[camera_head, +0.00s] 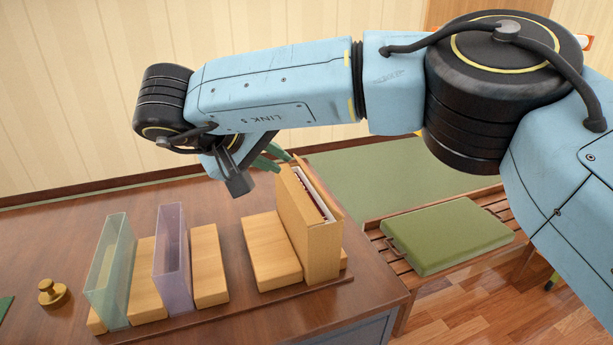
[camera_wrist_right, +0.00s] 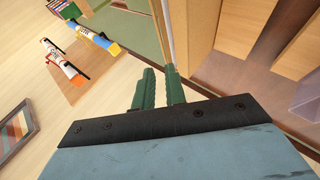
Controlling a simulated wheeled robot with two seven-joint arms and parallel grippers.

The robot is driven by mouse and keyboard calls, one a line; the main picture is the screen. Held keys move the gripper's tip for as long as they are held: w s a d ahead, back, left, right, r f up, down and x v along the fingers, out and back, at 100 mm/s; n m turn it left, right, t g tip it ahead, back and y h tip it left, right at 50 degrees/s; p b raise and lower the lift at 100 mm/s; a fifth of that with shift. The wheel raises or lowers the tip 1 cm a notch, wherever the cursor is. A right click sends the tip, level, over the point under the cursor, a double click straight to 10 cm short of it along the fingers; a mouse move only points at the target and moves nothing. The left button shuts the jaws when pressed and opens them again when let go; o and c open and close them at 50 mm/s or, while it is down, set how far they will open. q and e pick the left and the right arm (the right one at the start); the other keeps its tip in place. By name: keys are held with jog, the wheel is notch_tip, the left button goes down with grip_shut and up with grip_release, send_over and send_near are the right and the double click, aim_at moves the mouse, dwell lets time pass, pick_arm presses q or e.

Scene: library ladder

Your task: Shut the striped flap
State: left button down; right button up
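I cannot pick out a striped flap for certain in either view. My right gripper (camera_head: 272,157), with green fingers, is above the far part of the desk, at the upper back of a wooden file box (camera_head: 318,248). In the right wrist view its fingers (camera_wrist_right: 160,88) stand slightly apart with nothing visible between them. A wooden edge (camera_wrist_right: 182,35) is close beside the right-hand finger; I cannot tell whether they touch. The file box is upright, with white and dark red contents (camera_head: 318,197) showing at its open top. My left gripper is out of view.
The desk (camera_head: 180,213) also holds a green translucent holder (camera_head: 112,270), a purple one (camera_head: 172,250), low wooden blocks (camera_head: 270,250) and a brass weight (camera_head: 52,292). A slatted bench (camera_head: 408,278) with a green cushion (camera_head: 447,235) is at right. A striped framed panel (camera_wrist_right: 17,132) is at left.

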aim_at(311, 179)
jog(key=b+x, duration=0.1)
jog(key=x, duration=1)
jog(key=shift+f, duration=0.1)
jog(key=shift+w+d+f, duration=0.15)
jog(key=shift+w+f, duration=0.05)
jog(key=shift+f, duration=0.05)
grip_shut()
